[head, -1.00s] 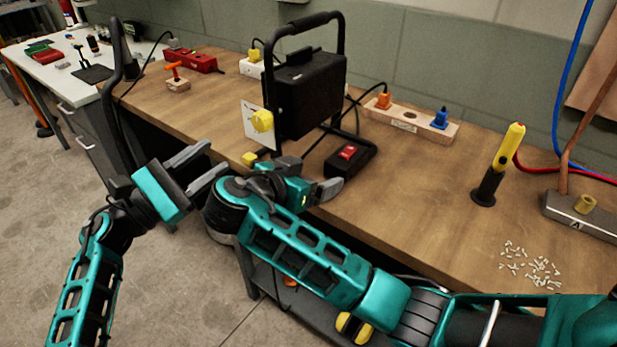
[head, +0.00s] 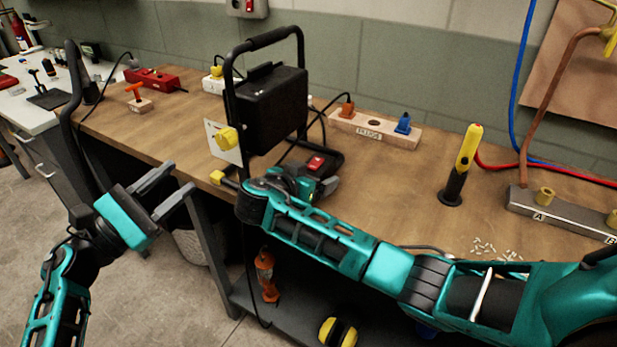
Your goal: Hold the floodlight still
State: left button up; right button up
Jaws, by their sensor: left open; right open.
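The floodlight (head: 271,108) stands upright on the wooden workbench, a black box-shaped lamp in a black tubular frame with a handle on top. A yellow knob (head: 227,138) and a pale plate show on its left side. A red switch (head: 316,163) sits at its base. My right gripper (head: 325,182) is open just in front of the floodlight's base; part of it is hidden by its own wrist, and I cannot tell whether it touches the frame. My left gripper (head: 172,190) is open and empty in front of the bench edge, left of the floodlight and apart from it.
A wooden plug board (head: 375,130) stands behind the floodlight to the right. A yellow-and-black torch (head: 461,165) stands upright on the bench, with small white pieces (head: 495,250) near the front edge. A red power strip (head: 152,79) and a white table (head: 28,112) are at left.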

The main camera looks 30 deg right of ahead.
grip_shut()
dwell(0.8)
